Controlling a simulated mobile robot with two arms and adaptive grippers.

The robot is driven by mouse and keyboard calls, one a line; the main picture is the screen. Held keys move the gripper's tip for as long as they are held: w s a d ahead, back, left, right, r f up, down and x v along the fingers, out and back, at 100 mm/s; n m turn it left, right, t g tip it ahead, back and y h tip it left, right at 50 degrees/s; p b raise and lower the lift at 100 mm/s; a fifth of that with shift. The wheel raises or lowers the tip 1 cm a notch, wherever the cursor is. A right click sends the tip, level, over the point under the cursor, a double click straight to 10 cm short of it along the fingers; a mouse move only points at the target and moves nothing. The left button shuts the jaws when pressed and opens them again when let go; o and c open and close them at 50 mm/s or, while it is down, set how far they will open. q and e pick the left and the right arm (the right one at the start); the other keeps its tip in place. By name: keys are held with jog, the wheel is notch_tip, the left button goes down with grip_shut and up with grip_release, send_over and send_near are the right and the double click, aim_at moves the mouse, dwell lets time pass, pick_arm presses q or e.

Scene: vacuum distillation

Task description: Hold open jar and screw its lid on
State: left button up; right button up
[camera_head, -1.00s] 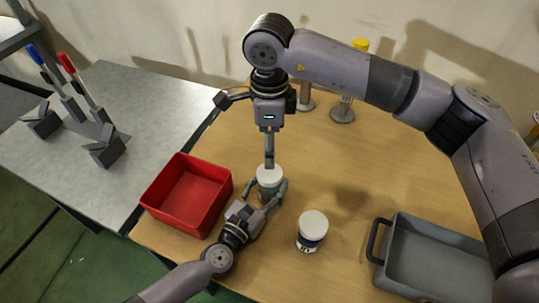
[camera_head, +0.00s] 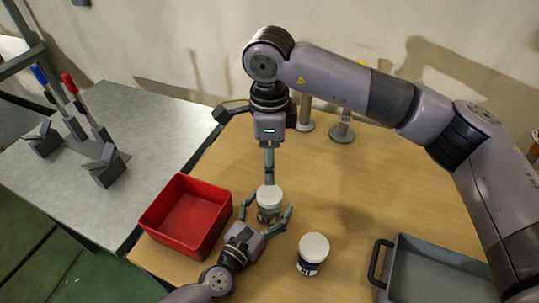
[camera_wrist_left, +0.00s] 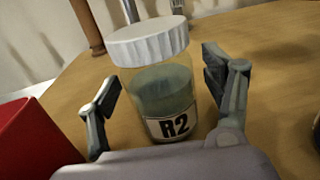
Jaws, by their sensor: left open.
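The jar (camera_head: 268,213) stands upright on the wooden table, with a white ribbed lid (camera_head: 269,194) on its mouth. In the left wrist view the jar (camera_wrist_left: 163,93) is clear glass with a grey-green filling and an R2 label; the lid (camera_wrist_left: 148,42) looks level. I cannot tell how tightly it is screwed. My left gripper (camera_head: 264,214) is open, its fingers on both sides of the jar with visible gaps. My right gripper (camera_head: 269,175) points down from above, its tips close above or behind the lid; its finger spacing is unclear.
A second white-lidded jar (camera_head: 312,254) stands to the right. A red bin (camera_head: 187,243) is close on the left, a grey tray (camera_head: 436,247) at the right. Two post stands (camera_head: 342,131) are at the back. The table between jars and tray is clear.

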pick_arm(q)
jog(key=v, duration=1.2)
jog(key=shift+f, duration=0.1)
